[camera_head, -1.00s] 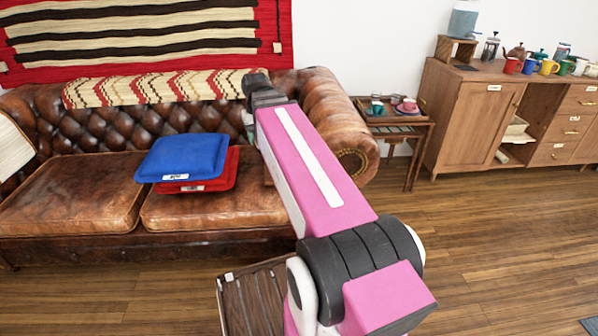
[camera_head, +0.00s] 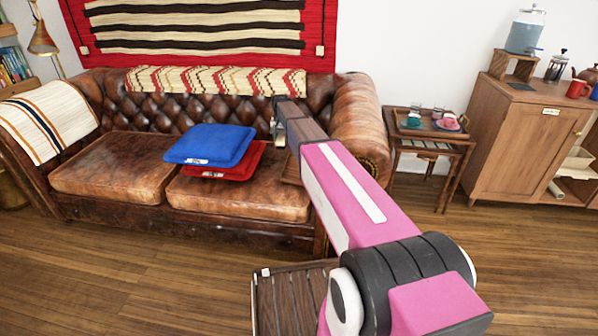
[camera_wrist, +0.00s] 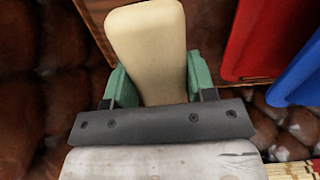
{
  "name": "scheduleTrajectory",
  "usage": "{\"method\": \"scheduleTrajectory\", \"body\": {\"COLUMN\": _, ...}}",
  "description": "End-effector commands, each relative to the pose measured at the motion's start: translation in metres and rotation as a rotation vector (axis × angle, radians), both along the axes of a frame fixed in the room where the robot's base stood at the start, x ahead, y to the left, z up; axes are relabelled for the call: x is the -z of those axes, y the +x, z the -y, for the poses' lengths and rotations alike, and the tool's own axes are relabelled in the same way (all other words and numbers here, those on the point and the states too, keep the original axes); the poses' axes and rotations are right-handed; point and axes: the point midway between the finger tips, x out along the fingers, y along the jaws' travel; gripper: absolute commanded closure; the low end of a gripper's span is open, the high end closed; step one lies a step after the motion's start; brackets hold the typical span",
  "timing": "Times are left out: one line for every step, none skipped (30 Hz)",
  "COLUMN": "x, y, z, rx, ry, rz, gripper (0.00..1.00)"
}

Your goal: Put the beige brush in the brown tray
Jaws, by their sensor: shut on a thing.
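The beige brush (camera_wrist: 146,45) shows in the wrist view as a pale rounded block. My gripper (camera_wrist: 150,82) is shut on it, with a green fingertip on each side. In the head view my gripper (camera_head: 278,130) is small, above the right part of the sofa. A brown wooden surface, apparently the brown tray (camera_wrist: 210,25), lies beyond the brush in the wrist view. In the head view part of the tray (camera_head: 290,170) shows on the sofa seat near the right armrest, largely hidden by my arm. I cannot tell the brush's height above it.
A blue cushion (camera_head: 210,144) lies on a red cushion (camera_head: 240,167), just left of the tray on the brown leather sofa (camera_head: 110,165). The sofa's backrest and right armrest (camera_head: 358,115) border this spot. A side table (camera_head: 440,160) with cups stands to the right.

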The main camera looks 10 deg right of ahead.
Motion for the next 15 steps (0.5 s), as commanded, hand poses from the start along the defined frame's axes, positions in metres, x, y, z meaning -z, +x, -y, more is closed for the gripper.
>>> {"method": "scheduleTrajectory", "body": {"x": 0.014, "y": 0.021, "z": -0.005, "rx": 0.011, "ry": 0.000, "rz": -0.003, "gripper": 0.75}}
{"method": "scheduleTrajectory", "body": {"x": 0.019, "y": 0.027, "z": -0.007, "rx": 0.017, "ry": 0.000, "rz": -0.002, "gripper": 0.75}}
{"method": "scheduleTrajectory", "body": {"x": 0.025, "y": 0.034, "z": -0.009, "rx": 0.025, "ry": 0.000, "rz": -0.002, "gripper": 0.75}}
{"method": "scheduleTrajectory", "body": {"x": 0.030, "y": 0.038, "z": -0.011, "rx": 0.030, "ry": 0.000, "rz": -0.001, "gripper": 0.75}}
{"method": "scheduleTrajectory", "body": {"x": 0.033, "y": 0.041, "z": -0.012, "rx": 0.034, "ry": 0.000, "rz": -0.001, "gripper": 0.75}}
{"method": "scheduleTrajectory", "body": {"x": 0.037, "y": 0.044, "z": -0.013, "rx": 0.038, "ry": 0.000, "rz": -0.001, "gripper": 0.75}}
{"method": "scheduleTrajectory", "body": {"x": 0.039, "y": 0.045, "z": -0.014, "rx": 0.040, "ry": 0.000, "rz": -0.001, "gripper": 0.75}}
{"method": "scheduleTrajectory", "body": {"x": 0.041, "y": 0.046, "z": -0.014, "rx": 0.042, "ry": 0.000, "rz": -0.001, "gripper": 0.75}}
{"method": "scheduleTrajectory", "body": {"x": 0.043, "y": 0.046, "z": -0.013, "rx": 0.044, "ry": 0.000, "rz": -0.001, "gripper": 0.75}}
{"method": "scheduleTrajectory", "body": {"x": 0.044, "y": 0.045, "z": -0.012, "rx": 0.044, "ry": 0.000, "rz": -0.001, "gripper": 0.75}}
{"method": "scheduleTrajectory", "body": {"x": 0.045, "y": 0.043, "z": -0.011, "rx": 0.045, "ry": 0.000, "rz": -0.001, "gripper": 0.75}}
{"method": "scheduleTrajectory", "body": {"x": 0.047, "y": 0.040, "z": -0.009, "rx": 0.045, "ry": 0.000, "rz": -0.001, "gripper": 0.75}}
{"method": "scheduleTrajectory", "body": {"x": 0.049, "y": 0.037, "z": -0.006, "rx": 0.045, "ry": 0.000, "rz": -0.001, "gripper": 0.75}}
{"method": "scheduleTrajectory", "body": {"x": 0.051, "y": 0.034, "z": -0.004, "rx": 0.045, "ry": 0.000, "rz": -0.001, "gripper": 0.75}}
{"method": "scheduleTrajectory", "body": {"x": 0.054, "y": 0.029, "z": 0.001, "rx": 0.045, "ry": 0.000, "rz": -0.001, "gripper": 0.75}}
